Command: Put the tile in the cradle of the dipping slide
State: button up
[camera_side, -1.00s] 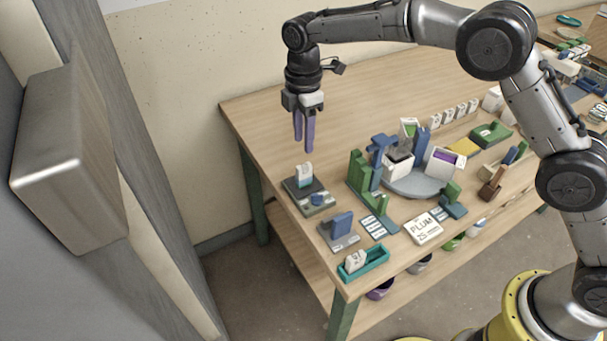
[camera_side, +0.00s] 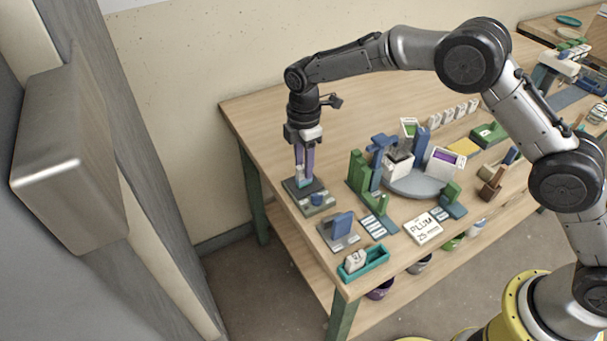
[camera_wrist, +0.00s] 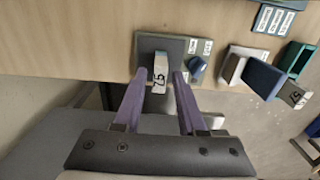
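The white tile (camera_wrist: 160,68) stands upright on a dark grey stand (camera_wrist: 176,44) with a blue knob. In the side view the tile (camera_side: 300,172) is partly hidden by my gripper (camera_side: 304,176), which has its purple fingers lowered around it. In the wrist view my gripper (camera_wrist: 160,82) is open, one finger on each side of the tile with gaps showing. A green stepped frame with a blue upright part (camera_side: 378,160) stands to the right; I cannot tell for sure whether this is the dipping slide or where its cradle is.
A grey base with a blue block (camera_side: 341,226) and a teal tray (camera_side: 372,264) holding a tile sit toward the table's front. A PLUM 25 sign (camera_side: 423,228) lies nearby. The table's back left is clear.

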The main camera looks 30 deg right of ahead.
jog(key=shift+c, duration=0.3)
grip_shut()
jog(key=shift+r, duration=3.8)
